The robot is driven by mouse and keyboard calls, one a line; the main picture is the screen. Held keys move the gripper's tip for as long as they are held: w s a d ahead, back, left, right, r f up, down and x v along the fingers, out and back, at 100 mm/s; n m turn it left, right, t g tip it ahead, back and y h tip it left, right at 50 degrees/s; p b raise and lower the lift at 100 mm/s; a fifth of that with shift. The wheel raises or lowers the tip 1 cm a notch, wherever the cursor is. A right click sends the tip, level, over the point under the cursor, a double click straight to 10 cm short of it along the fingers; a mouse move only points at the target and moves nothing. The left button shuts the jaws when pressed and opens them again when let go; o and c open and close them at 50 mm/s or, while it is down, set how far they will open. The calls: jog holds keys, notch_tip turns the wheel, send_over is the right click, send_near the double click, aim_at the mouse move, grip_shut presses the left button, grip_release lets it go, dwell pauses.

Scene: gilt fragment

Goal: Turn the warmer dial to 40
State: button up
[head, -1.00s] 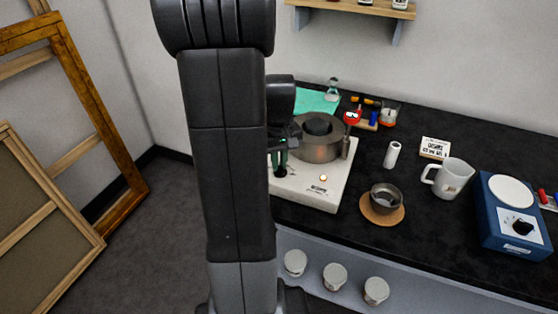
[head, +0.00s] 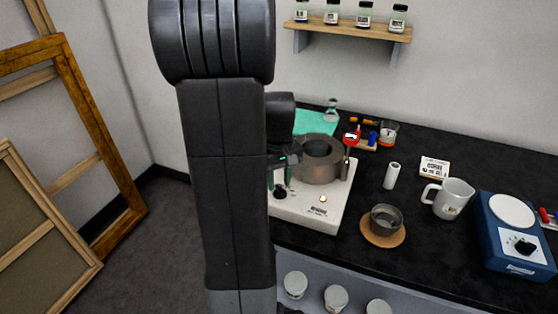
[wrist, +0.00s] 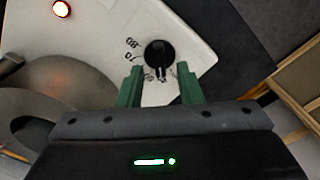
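The warmer (head: 314,214) is a cream box with a thick grey metal ring on top, at the left of the black counter. Its black dial (head: 279,193) is at the front left corner. In the wrist view the dial (wrist: 160,55) is a round black knob on the cream panel. Printed marks around it include what looks like 80 and 70; the mark nearest my fingers is partly unreadable. My gripper (wrist: 159,72) is open, its green fingers apart at the near side of the dial. I cannot tell whether they touch it. My arm hides part of the warmer.
A dark bowl on a cork mat (head: 383,232), a white mug (head: 449,199), a white cylinder (head: 391,176) and a blue device (head: 512,240) stand to the right. A red-topped tool (head: 350,140) is beside the ring. Wooden frames lean at left.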

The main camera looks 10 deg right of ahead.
aim_at(279, 186)
notch_tip(279, 186, up, 13)
jog(key=shift+f, duration=0.15)
dwell(0.4)
notch_tip(279, 186, down, 14)
dwell(0.5)
